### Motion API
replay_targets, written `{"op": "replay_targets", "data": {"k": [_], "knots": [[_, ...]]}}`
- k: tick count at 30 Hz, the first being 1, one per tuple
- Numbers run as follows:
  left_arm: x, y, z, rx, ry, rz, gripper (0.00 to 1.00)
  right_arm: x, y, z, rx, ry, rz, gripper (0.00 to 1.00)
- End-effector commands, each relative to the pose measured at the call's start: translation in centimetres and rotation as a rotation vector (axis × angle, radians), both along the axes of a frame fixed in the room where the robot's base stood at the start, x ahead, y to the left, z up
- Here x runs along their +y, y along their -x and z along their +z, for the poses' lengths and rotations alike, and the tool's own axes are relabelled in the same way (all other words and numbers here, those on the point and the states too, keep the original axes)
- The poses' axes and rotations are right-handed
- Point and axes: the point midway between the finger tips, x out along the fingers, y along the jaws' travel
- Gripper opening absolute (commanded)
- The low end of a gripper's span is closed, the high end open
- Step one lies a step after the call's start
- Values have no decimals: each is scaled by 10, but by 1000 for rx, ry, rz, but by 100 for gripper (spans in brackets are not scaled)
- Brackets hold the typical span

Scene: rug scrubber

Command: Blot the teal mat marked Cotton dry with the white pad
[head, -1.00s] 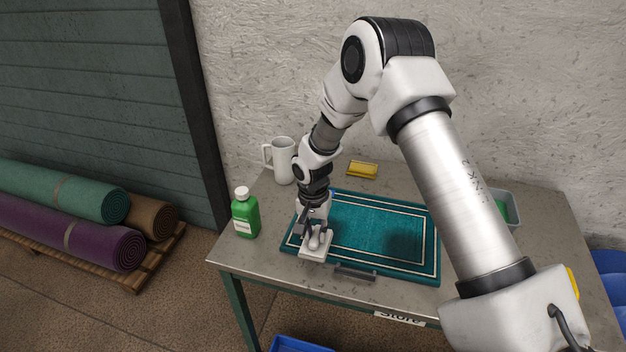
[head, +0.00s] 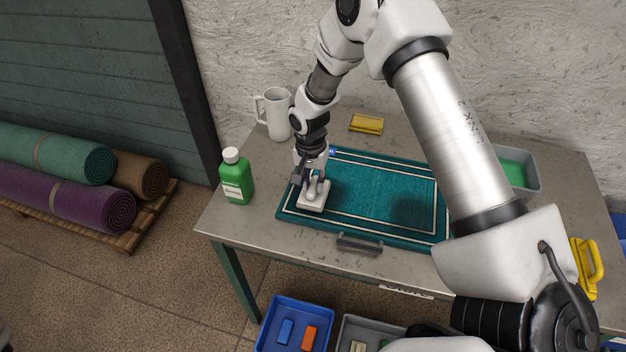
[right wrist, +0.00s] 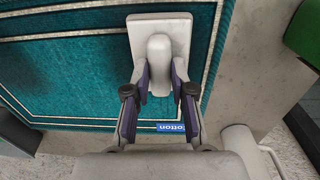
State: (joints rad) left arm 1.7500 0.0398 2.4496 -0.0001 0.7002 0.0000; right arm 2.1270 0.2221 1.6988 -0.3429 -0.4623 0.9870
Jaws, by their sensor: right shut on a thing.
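The teal mat (head: 360,180) with white border lines lies flat on the table. A darker patch (head: 395,207) shows right of its middle. My right gripper (right wrist: 160,86) is shut on the pad's raised grip. My left gripper is not in view.
A green bottle (head: 237,185) and white mug (head: 277,115) stand left of the mat. A yellow block (head: 366,124) lies behind it; a grey tray (head: 536,175) is at right. A dark bar (head: 360,246) is at the front edge. A blue bin (head: 272,325) is below.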

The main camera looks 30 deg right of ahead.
Motion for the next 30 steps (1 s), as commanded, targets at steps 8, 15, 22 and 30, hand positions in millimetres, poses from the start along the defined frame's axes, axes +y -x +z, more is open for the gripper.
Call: {"op": "replay_targets", "data": {"k": [8,15,22,30], "knots": [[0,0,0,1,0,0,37,0,0,-1,0,0,0,0],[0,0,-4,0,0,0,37,0,0,-8,0,0,0,0],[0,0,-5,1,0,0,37,0,0,-12,1,0,0,0],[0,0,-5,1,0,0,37,0,1,-12,1,0,1,0]]}}
